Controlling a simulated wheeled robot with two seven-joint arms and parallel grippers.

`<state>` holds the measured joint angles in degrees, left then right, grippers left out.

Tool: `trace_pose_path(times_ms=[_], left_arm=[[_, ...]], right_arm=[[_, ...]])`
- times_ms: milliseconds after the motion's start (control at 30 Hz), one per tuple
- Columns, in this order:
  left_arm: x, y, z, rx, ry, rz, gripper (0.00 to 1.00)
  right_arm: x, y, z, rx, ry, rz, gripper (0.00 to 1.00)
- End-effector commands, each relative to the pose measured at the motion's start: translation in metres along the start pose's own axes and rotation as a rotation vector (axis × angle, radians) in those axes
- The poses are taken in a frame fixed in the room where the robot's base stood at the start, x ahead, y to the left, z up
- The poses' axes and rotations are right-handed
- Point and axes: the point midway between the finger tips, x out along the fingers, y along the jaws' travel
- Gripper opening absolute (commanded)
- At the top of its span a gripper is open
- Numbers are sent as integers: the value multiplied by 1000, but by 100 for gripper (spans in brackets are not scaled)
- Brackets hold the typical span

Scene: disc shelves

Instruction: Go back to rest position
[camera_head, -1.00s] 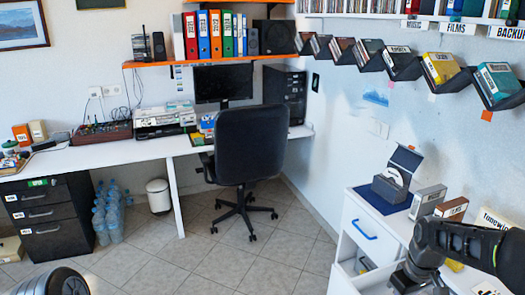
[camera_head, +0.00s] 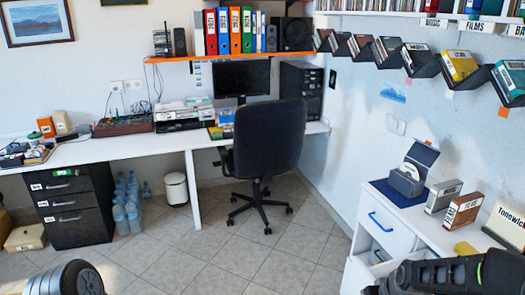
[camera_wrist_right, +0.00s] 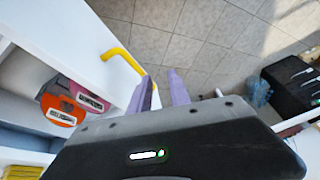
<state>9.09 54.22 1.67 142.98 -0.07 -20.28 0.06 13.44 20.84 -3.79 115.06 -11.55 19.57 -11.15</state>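My right arm (camera_head: 440,276) lies low in the bottom right corner of the head view, in front of the white cabinet (camera_head: 385,232). The head view does not show its fingertips. A yellow handle (camera_wrist_right: 118,52) on a white edge is just left of the fingers. Part of my left arm (camera_head: 68,280) shows at the bottom left of the head view; its gripper is out of view.
A black office chair (camera_head: 262,140) stands at the white desk (camera_head: 120,148). Boxes, including a brown one (camera_head: 463,211), stand on the cabinet. Slanted disc holders (camera_head: 422,62) line the right wall. An orange disc (camera_wrist_right: 62,110) lies inside the white furniture. Tiled floor (camera_head: 200,250) is clear in the middle.

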Motion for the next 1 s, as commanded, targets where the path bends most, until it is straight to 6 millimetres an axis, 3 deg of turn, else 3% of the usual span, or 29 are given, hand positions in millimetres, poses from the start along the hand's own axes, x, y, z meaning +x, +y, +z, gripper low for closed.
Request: trace_pose_path(times_ms=[33,167,267,400,533,600,700,1000], left_arm=[[0,0,0,0,0,0,29],[0,0,0,0,0,0,29],[0,0,0,0,0,0,29],[0,0,0,0,0,0,29],[0,0,0,0,0,0,29],[0,0,0,0,0,0,29],[0,0,0,0,0,0,29],[0,0,0,0,0,0,29]], right_arm=[[21,-20,16,28,-1,-27,23],[71,-76,68,130,0,-94,23],[100,-122,132,210,-43,-138,23],[114,-170,222,262,-151,-175,23],[111,-196,282,251,-264,-201,23],[109,-205,302,241,-308,-211,23],[109,-211,316,231,-339,-219,23],[110,-212,316,227,-341,-220,23]])
